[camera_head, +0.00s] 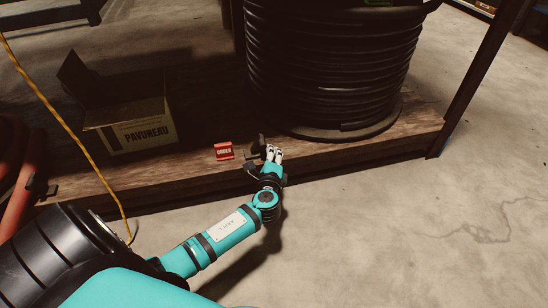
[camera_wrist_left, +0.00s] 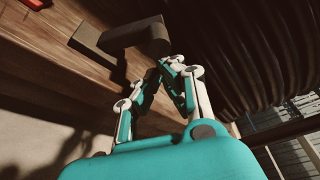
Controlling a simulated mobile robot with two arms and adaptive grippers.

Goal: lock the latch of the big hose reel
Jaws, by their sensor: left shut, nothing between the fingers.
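The big hose reel (camera_head: 335,75) is a tall black coil on a round base on the wooden platform; its ribbed side also fills the right of the wrist view (camera_wrist_left: 235,45). The latch looks to be the small dark lever (camera_head: 258,142) beside the reel's base; in the wrist view it is a dark angled piece with a blocky end (camera_wrist_left: 150,37). I cannot tell whether it is locked. My left gripper (camera_head: 273,151) is shut and empty. In the wrist view its fingertips (camera_wrist_left: 177,68) are just below the lever's blocky end; contact is unclear. My right gripper is not in view.
A red labelled box (camera_head: 224,151) sits on the platform left of the lever. An open cardboard box (camera_head: 135,125) stands farther left, near a yellow cable (camera_head: 70,122). The wooden platform's front edge (camera_head: 350,167) lies beyond open concrete floor (camera_head: 400,240). A dark post (camera_head: 480,75) stands at right.

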